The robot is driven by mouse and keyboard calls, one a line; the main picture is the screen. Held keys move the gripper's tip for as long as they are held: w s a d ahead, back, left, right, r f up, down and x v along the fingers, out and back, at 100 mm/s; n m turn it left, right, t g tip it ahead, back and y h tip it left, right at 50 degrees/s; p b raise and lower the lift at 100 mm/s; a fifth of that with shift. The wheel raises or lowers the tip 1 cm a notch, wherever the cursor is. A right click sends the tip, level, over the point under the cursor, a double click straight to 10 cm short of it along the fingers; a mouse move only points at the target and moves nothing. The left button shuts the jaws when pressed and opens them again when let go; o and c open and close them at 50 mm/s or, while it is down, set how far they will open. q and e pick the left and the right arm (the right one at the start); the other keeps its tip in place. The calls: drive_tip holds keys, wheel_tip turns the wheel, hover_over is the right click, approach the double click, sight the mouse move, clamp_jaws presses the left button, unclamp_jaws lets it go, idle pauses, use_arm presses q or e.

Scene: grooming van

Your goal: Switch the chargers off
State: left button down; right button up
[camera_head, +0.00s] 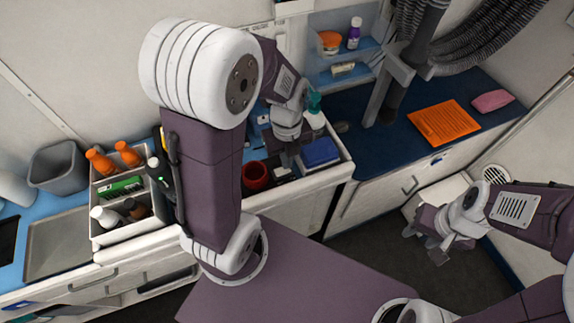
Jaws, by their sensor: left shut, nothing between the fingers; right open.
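My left gripper (291,155) is shut and empty. It points down over the counter tray beside the blue box, with its wrist hiding part of what lies behind it. Small dark and white items (283,170), possibly chargers, lie just below its fingertips; whether they touch cannot be told. A pale panel with small lettering (282,38) is on the back wall, partly behind my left arm; I cannot make out its switches. My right gripper (437,246) is open and empty at the right, low over the floor and away from the counter.
A blue box (320,152) and a red cup (256,176) stand near my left gripper. A white caddy (122,235) holds several bottles at left. A grey bin (58,168) stands behind it. An orange mat (443,122) and pink cloth (492,100) lie on the blue counter at right.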

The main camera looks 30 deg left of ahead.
use_arm(q)
drive_tip(key=shift+f, duration=0.9)
drive_tip(key=shift+f, duration=0.15)
drive_tip(key=shift+s+a+r+p, duration=0.3)
drive_tip(key=shift+s+a+p, duration=0.2)
drive_tip(key=shift+s+p, duration=0.05)
